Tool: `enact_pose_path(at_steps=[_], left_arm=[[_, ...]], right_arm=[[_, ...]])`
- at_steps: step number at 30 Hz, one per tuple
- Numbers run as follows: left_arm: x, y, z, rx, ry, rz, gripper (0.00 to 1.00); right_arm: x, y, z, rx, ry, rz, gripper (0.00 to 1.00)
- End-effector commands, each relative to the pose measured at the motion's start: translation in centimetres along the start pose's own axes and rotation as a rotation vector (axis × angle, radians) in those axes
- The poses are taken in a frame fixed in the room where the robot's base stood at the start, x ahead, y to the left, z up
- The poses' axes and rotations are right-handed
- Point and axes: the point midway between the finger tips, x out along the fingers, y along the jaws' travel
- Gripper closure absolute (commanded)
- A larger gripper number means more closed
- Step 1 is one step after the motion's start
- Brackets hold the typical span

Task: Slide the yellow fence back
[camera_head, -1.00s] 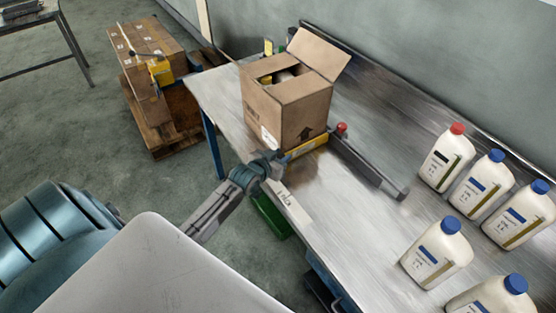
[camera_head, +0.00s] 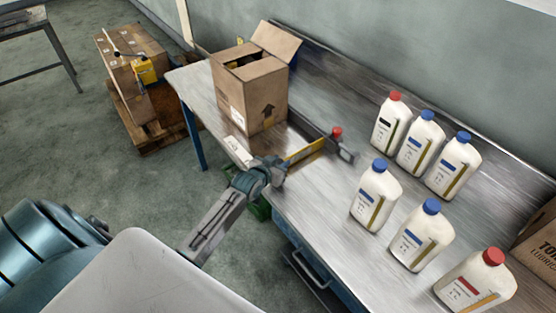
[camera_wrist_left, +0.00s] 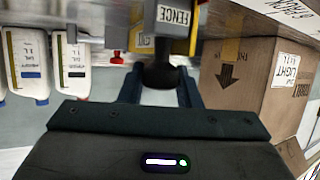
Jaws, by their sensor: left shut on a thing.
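The yellow fence (camera_head: 306,151) lies across the metal table, to the right of the cardboard box with a visible gap. Its far end meets a dark rail (camera_head: 310,127) near a red knob (camera_head: 336,132), close to the rail's right end. My left gripper (camera_head: 277,170) is at the fence's near end, at the table's front edge. In the left wrist view its fingers are shut on the fence's black knob (camera_wrist_left: 162,75), below a block labelled FENCE (camera_wrist_left: 175,17). The gripper hides part of that end. My right gripper is not in view.
The open cardboard box (camera_head: 250,90) stands on the table left of the fence. Several white bottles (camera_head: 375,195) with red or blue caps stand to the right. Another box (camera_head: 540,240) is at the right edge. A loaded pallet (camera_head: 145,100) stands on the floor beyond.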

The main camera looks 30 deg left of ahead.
Motion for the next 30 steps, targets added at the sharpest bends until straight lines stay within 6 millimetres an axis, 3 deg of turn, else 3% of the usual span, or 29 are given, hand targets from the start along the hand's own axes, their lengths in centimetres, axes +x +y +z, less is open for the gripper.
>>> enact_pose_path(at_steps=[6, 12, 13, 15, 25, 30], left_arm=[[-0.1, 0.3, -0.1, -0.003, 0.005, 0.002, 1.0], [-0.1, 0.4, -0.1, -0.005, 0.004, 0.003, 1.0], [-0.1, 0.4, 0.0, -0.006, 0.003, 0.003, 0.64], [-0.1, 0.4, 0.0, -0.005, 0.003, 0.003, 0.5], [-0.2, 0.3, 0.0, -0.002, 0.002, 0.002, 0.49], [-1.9, 0.3, 0.2, 0.0, 0.002, 0.002, 0.49]], right_arm=[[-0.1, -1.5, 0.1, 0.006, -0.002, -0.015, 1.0], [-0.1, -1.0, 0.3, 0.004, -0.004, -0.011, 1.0], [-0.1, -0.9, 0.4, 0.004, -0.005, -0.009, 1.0], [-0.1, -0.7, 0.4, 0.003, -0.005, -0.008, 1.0], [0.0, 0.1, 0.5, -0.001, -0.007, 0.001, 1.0], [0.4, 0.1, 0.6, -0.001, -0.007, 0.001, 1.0]])
